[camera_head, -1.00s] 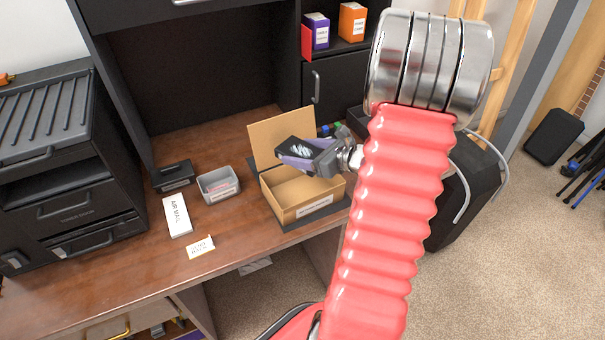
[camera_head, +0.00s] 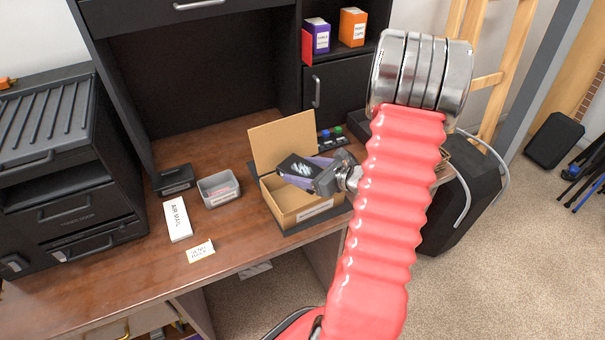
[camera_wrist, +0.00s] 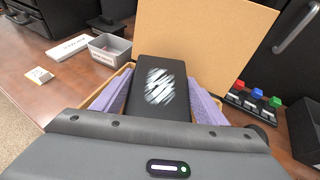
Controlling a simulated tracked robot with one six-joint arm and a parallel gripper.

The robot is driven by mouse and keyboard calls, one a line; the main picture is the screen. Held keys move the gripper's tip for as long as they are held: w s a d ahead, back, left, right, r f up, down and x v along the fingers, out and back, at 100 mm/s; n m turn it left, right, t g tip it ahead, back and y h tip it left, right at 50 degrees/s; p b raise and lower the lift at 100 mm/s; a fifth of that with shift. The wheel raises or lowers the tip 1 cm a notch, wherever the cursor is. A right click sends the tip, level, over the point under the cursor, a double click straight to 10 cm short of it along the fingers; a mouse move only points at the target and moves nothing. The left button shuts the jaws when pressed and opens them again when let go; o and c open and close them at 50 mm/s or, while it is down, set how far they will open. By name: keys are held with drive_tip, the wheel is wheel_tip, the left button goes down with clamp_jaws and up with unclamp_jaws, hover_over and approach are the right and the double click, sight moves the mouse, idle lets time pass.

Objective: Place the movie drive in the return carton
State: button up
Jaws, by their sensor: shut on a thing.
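The movie drive (camera_wrist: 158,90) is a flat black case with a blurred white pattern on its face. My gripper (camera_head: 312,172) is shut on it, with a purple pad on each side, and the pads (camera_wrist: 205,106) also show in the wrist view. The drive (camera_head: 296,168) is over the open return carton (camera_head: 307,213), tilted, near the raised flap. The carton is brown cardboard with a white label on its front, standing on a dark mat. Its raised flap (camera_wrist: 205,35) is behind the drive in the wrist view. My gripper and the drive hide part of the carton's inside.
A grey bin (camera_head: 219,190), a white AIR MAIL box (camera_head: 177,219), a small card (camera_head: 200,251) and a black box (camera_head: 174,179) are left of the carton. A panel with coloured buttons (camera_head: 331,138) is behind it. Bare desk lies in front left.

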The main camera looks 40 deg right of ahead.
drive_tip(key=shift+f, duration=0.75)
drive_tip(key=shift+f, duration=0.4)
drive_tip(key=o, duration=1.8)
drive_tip(key=shift+r, duration=0.1)
drive_tip(key=shift+s+r, duration=0.1)
drive_tip(key=shift+r, duration=0.25)
drive_tip(key=v, duration=1.1)
drive_tip(key=shift+s, duration=0.4)
drive_tip(key=shift+d+r, duration=0.1)
